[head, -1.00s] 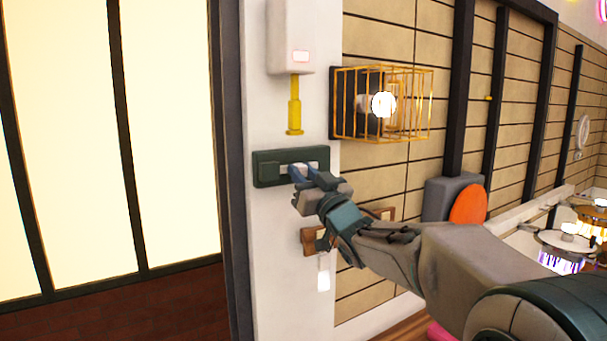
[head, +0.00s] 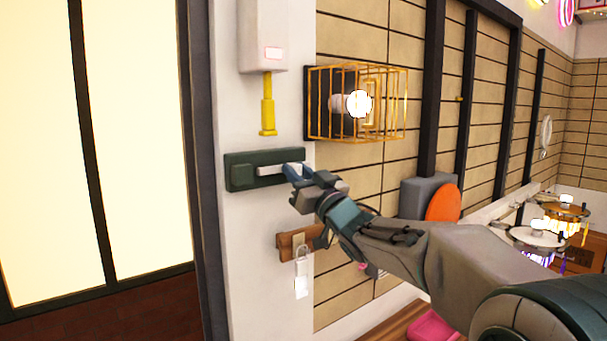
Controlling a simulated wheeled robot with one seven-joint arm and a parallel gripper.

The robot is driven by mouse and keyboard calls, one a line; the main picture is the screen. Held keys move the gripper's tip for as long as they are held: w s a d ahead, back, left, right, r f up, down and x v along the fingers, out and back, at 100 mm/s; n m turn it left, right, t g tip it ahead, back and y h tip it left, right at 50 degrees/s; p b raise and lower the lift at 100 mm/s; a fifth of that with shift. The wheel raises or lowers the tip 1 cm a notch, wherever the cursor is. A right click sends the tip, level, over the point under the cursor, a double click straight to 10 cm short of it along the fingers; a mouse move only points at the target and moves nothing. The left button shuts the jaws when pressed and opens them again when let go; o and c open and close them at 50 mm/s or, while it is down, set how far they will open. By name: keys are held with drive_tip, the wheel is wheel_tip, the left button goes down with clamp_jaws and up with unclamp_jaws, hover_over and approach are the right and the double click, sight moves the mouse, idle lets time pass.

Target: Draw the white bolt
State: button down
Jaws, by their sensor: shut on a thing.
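The white bolt (head: 268,170) lies level in a dark green housing (head: 240,172) on the white wall post. Its left part shows as a pale bar across the green plate. My gripper (head: 297,172) is at the right end of the housing, its bluish fingers shut on the bolt's right end. The fingers hide the part they hold.
Above the housing hangs a yellow handle (head: 268,105) under a white box (head: 263,38). A yellow wire cage (head: 358,103) with a lit bulb juts out to the upper right. Below is a brown wooden latch (head: 290,245) with a white padlock-like tag (head: 301,282). A glowing paneled door stands left.

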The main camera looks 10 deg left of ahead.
drive_tip(key=shift+d, duration=0.15)
drive_tip(key=c, duration=1.3)
unclamp_jaws()
drive_tip(key=shift+w, duration=0.15)
drive_tip(key=shift+o, duration=0.5)
drive_tip(key=shift+w+d, duration=0.1)
drive_tip(key=shift+d, duration=0.05)
drive_tip(key=b+v, duration=0.4)
drive_tip(key=v, duration=1)
drive_tip(key=shift+b, duration=0.4)
